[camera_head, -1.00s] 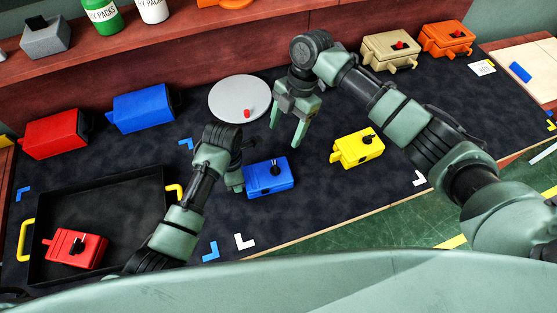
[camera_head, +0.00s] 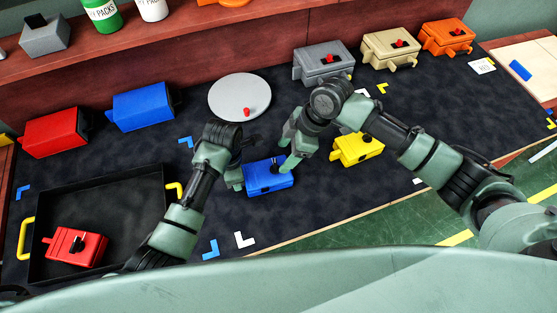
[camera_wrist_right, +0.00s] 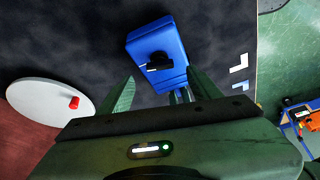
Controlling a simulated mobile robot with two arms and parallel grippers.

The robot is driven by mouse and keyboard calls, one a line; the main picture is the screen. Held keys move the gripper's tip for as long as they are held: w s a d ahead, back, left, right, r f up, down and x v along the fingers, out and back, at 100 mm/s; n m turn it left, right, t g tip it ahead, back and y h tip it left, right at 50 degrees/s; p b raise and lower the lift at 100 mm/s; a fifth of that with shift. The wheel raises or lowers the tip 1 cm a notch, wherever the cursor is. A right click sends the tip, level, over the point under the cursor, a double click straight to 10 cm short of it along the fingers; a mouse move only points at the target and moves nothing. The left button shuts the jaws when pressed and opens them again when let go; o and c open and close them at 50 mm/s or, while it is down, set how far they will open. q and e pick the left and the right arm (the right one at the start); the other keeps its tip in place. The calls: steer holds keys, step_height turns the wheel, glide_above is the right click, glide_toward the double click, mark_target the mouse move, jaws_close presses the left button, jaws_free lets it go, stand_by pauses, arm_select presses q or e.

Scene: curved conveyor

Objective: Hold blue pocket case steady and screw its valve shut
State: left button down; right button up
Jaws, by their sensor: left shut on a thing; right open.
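The blue pocket case (camera_head: 268,181) lies on the dark mat in the middle of the head view. Its black valve (camera_head: 275,163) sits on top; the right wrist view shows the valve (camera_wrist_right: 159,61) as a dark knob on the blue case (camera_wrist_right: 143,41). My left gripper (camera_head: 243,180) is shut on the case at its left end; its fingertips are partly hidden. My right gripper (camera_head: 287,154) is open above the case's right side, fingers pointing down. In the right wrist view its two fingers (camera_wrist_right: 160,95) stand apart, with the case beyond them, and nothing is between them.
A yellow case (camera_head: 358,149) lies just right of my right gripper. A grey disc (camera_head: 238,97) with a red knob is behind. A black tray (camera_head: 120,196) with a red case (camera_head: 75,246) is at left. Grey, tan and orange cases line the back right.

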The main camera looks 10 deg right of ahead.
mark_target(278, 162)
steer(key=shift+x, duration=2.65)
